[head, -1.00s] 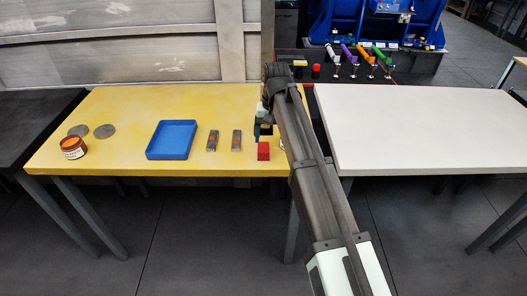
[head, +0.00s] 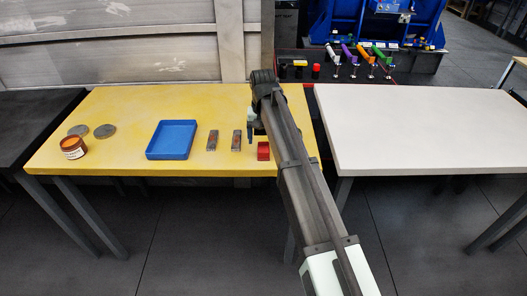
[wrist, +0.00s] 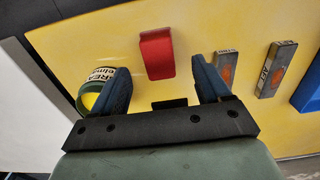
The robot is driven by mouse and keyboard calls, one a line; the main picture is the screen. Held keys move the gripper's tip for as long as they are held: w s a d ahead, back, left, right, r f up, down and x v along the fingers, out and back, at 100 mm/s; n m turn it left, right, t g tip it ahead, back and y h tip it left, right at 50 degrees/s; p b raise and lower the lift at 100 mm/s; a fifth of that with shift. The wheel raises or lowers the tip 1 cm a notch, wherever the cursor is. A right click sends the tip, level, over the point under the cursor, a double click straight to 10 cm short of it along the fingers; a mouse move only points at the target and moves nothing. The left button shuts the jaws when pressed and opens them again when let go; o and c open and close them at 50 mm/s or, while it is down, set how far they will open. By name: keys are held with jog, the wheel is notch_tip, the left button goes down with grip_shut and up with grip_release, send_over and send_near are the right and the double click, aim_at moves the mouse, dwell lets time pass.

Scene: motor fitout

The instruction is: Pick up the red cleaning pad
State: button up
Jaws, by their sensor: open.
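The red cleaning pad (head: 263,151) lies on the yellow table near its front edge, just left of my arm. In the wrist view the red pad (wrist: 157,56) is a block with a rounded, bent end, ahead of my fingertips and roughly centred between them. My gripper (wrist: 161,68) is open, with two dark blue fingers apart and nothing between them. In the head view my gripper (head: 251,133) is partly hidden by my arm and hangs over the table, just left of and behind the pad.
Two grey blocks with orange marks (head: 212,141) (head: 237,140) and a blue tray (head: 171,140) stand left of the pad. A labelled grease can (wrist: 101,84) stands beside my left finger in the wrist view. The white table (head: 430,125) is clear.

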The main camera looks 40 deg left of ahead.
aim_at(264, 147)
jog(key=shift+w+f, duration=0.15)
jog(key=shift+f, duration=2.5)
jog(key=c, duration=1.1)
jog(key=shift+c, duration=0.2)
jog(key=shift+r, duration=0.1)
notch_tip(264, 147, up, 10)
jog(key=shift+f, duration=0.1)
